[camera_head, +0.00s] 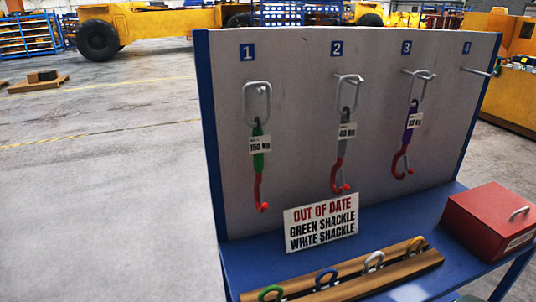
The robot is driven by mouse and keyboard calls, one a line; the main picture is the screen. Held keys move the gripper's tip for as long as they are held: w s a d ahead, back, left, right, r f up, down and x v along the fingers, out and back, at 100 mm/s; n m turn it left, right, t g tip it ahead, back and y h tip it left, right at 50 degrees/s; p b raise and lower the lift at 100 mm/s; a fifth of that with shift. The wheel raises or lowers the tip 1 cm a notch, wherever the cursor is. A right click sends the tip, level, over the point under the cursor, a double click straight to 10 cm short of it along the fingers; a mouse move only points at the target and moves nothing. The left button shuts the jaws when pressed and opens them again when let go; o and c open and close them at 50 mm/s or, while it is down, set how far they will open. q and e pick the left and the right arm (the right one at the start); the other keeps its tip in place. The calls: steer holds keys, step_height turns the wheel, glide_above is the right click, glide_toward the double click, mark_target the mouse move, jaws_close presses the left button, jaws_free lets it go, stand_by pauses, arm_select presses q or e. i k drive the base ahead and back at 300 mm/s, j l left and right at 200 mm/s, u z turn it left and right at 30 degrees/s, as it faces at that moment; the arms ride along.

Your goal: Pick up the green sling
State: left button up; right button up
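The green sling (259,161) hangs from the peg under number 1, at the left of the upright grey board. It has a pale metal ring at the top, a short green strap with a white tag that seems to read 150 KG, and a red hook at the bottom. It hangs clear of the blue bench. Neither of my grippers shows in the head view.
A grey sling (347,129) hangs at 2, a purple sling (409,136) at 3; peg 4 (479,71) is empty. An OUT OF DATE sign (321,221), a wooden rack (345,290) of coloured shackles and a red box (492,219) stand below.

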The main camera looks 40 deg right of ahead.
mark_target(259, 143)
steer(key=i+j+z, duration=0.35)
steer(key=j, duration=0.2)
steer(key=i+j+z, duration=0.2)
steer(key=j+z, duration=0.2)
steer(key=j, duration=0.2)
steer(key=i, duration=0.05)
